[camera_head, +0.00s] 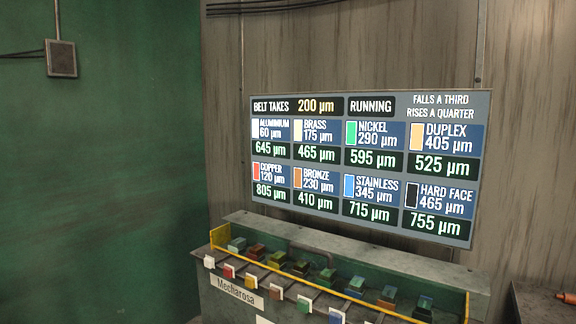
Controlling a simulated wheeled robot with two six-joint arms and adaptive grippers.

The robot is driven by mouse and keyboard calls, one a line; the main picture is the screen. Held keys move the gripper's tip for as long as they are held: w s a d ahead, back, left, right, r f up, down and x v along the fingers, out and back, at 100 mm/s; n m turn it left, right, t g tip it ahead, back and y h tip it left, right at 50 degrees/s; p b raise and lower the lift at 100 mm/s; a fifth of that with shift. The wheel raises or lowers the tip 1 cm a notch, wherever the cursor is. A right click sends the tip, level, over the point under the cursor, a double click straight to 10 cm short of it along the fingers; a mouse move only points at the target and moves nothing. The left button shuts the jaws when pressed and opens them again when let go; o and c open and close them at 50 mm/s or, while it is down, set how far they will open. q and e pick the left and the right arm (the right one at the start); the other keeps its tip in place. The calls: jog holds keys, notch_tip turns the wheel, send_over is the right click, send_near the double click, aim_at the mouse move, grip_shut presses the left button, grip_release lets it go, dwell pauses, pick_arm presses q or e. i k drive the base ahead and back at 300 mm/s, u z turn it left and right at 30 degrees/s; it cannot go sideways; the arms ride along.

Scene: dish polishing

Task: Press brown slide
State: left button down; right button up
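A brown slide tab (276,291) sits in the front row of the grey machine (240,306), low in the view. It is between a yellow tab (251,282) on its left and a green tab (304,304) on its right. A white tab (209,262) and a red tab (229,271) are further left, and a blue tab (336,316) is further right. Neither of my grippers is in view.
A wall screen (365,160) reads "Belt takes 200 µm", "Running", and lists several materials; bronze shows 230 µm and 410 µm. A yellow rail (330,288) runs along the machine behind the tabs. Several dark blocks (300,268) sit behind it. A dark table (540,305) stands at right.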

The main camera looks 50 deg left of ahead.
aim_at(276, 293)
jog(key=u, duration=1.4)
